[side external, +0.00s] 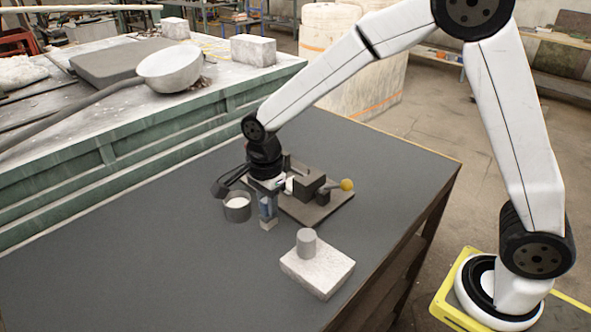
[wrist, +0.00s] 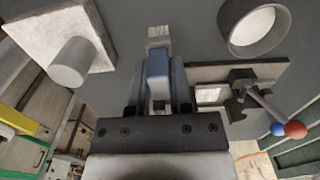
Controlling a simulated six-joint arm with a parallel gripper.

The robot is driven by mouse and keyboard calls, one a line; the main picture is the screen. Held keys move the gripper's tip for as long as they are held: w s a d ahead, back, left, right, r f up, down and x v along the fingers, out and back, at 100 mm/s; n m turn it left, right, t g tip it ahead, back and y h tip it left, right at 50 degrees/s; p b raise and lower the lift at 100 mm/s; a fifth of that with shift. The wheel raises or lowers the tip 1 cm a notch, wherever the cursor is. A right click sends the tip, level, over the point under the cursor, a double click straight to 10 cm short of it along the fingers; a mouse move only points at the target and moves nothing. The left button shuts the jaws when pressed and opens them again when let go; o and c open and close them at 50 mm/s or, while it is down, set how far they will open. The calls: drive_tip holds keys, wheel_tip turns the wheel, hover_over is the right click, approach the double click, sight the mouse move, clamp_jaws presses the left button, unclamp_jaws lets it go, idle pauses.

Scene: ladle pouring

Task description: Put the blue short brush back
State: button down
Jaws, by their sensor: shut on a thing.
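The blue short brush (wrist: 157,65) is between the fingers of my gripper (wrist: 159,92), which is shut on its handle. Its pale bristle end (wrist: 158,36) points away from the gripper in the wrist view. In the side view the brush (side external: 267,207) hangs upright below my gripper (side external: 268,188), with the bristles at or just above the table; I cannot tell if they touch. A dark holder board (side external: 322,208) with raised blocks stands just right of it and also shows in the wrist view (wrist: 275,68).
A dark round cup (side external: 237,211) with pale contents stands just left of the brush. A white slab (side external: 318,275) with a grey cylinder (side external: 306,242) lies nearer the front. A yellow ball (side external: 347,184) sticks out at the board's right. The table's left front is clear.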

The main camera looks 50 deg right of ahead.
sight(267, 215)
drive_tip(key=shift+w+f, duration=0.3)
drive_tip(key=shift+f, duration=1.55)
drive_tip(key=shift+f, duration=0.15)
drive_tip(key=c, duration=0.5)
unclamp_jaws()
drive_tip(key=shift+c, duration=0.2)
drive_tip(key=shift+r, duration=0.2)
wheel_tip(267, 215, up, 12)
